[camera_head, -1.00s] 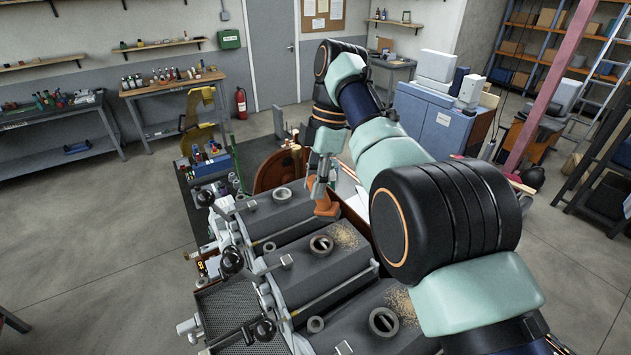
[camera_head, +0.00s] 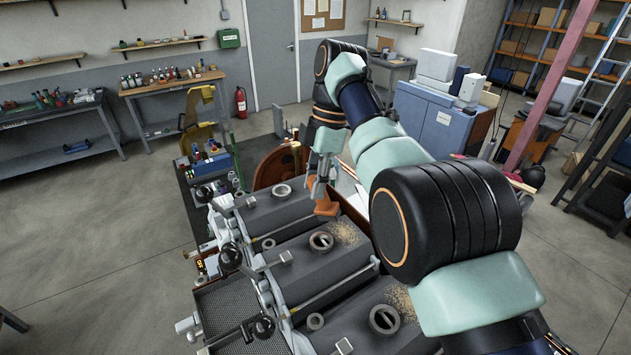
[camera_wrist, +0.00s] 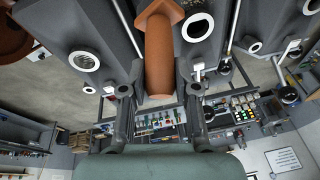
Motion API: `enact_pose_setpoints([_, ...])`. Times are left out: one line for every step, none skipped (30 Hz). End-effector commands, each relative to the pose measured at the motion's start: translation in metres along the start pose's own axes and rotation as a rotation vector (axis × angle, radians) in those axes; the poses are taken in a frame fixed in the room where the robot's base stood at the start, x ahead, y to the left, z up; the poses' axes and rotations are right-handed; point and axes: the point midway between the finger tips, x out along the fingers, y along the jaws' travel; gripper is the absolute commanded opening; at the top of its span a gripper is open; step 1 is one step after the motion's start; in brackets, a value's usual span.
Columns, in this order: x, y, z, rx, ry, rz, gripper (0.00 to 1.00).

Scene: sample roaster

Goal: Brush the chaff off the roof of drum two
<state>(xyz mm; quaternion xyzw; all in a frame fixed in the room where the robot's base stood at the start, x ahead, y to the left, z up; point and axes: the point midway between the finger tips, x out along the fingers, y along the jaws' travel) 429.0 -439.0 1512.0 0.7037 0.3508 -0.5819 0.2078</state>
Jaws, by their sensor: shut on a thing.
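Three grey drum housings stand in a row in the head view. The middle one (camera_head: 315,270), which I take as drum two, has a ring-shaped opening and a patch of tan chaff (camera_head: 344,233) on its roof, right of the ring. My gripper (camera_head: 320,184) is shut on an orange-brown brush (camera_head: 326,207), near the right end of the far drum (camera_head: 262,215). In the wrist view the brush handle (camera_wrist: 160,55) stands between my fingers (camera_wrist: 158,90). Its bristles cannot be made out. I cannot tell whether it touches a roof.
The near drum (camera_head: 345,317) also has chaff (camera_head: 400,300) beside its ring. Black-knobbed levers (camera_head: 230,257) stick up along the left ends of the drums. A mesh tray (camera_head: 222,306) lies at the front left. A large brown disc (camera_head: 275,172) stands behind the far drum.

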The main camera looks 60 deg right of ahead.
Motion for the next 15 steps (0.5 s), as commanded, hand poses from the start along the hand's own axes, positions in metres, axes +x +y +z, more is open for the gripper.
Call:
enact_pose_setpoints([0.0017,0.0003,0.0004,0.0,0.0,0.0,0.0])
enact_pose_setpoints([0.0023,0.0003,0.0006,0.0,0.0,0.0,0.0])
enact_pose_setpoints([0.0031,0.0004,0.0008,0.0,0.0,0.001,0.0])
enact_pose_setpoints([0.0037,0.0005,0.0009,0.0,0.0,0.001,0.0])
enact_pose_setpoints([0.0042,0.0006,0.0011,0.0,0.0,0.001,0.0])
enact_pose_setpoints([0.005,0.0006,0.0013,0.0,0.0,0.001,0.0])
enact_pose_setpoints([0.0056,0.0007,0.0014,0.0,0.0,0.001,0.0])
enact_pose_setpoints([0.0062,0.0008,0.0015,0.0,0.0,0.0,0.0])
enact_pose_setpoints([0.0069,0.0009,0.0017,0.0,0.0,0.0,0.0])
enact_pose_setpoints([0.0075,0.0009,0.0018,0.0,0.0,0.0,0.0])
enact_pose_setpoints([0.0081,0.001,0.002,0.0,0.0,0.0,0.0])
enact_pose_setpoints([0.0067,0.0009,0.0016,0.0,0.0,0.001,0.0])
enact_pose_setpoints([0.0052,0.0007,0.0013,0.0,0.0,0.001,0.0])
enact_pose_setpoints([0.0037,0.0005,0.0009,0.0,0.0,0.001,0.0])
enact_pose_setpoints([0.0039,0.0005,0.0009,0.0,0.0,0.0,0.0])
